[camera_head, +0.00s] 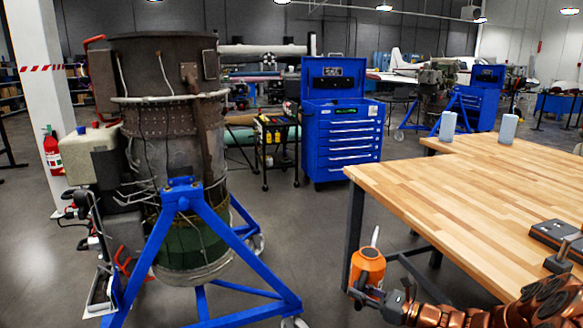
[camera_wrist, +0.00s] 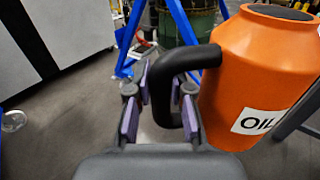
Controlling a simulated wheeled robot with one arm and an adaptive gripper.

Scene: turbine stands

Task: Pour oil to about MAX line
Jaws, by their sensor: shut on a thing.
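My gripper (camera_head: 362,294) is shut on the black handle of an orange oil can (camera_head: 369,266). In the head view the can is upright beside the table's near left corner, with a pale spout pointing up. In the wrist view the can (camera_wrist: 262,75) shows a white OIL label, and its black handle (camera_wrist: 163,80) passes between my gripper's purple pads (camera_wrist: 158,108). A turbine (camera_head: 170,150) stands at the left on a blue stand (camera_head: 190,215). A beige tank-like box (camera_head: 90,155) with a blue and a red cap is on its left side. No MAX line can be made out.
A wooden table (camera_head: 480,185) fills the right side, with two pale bottles (camera_head: 447,126) at its back. A blue tool cabinet (camera_head: 341,140) and a dark cart (camera_head: 277,145) stand behind. Grey floor is open between the stand and the table.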

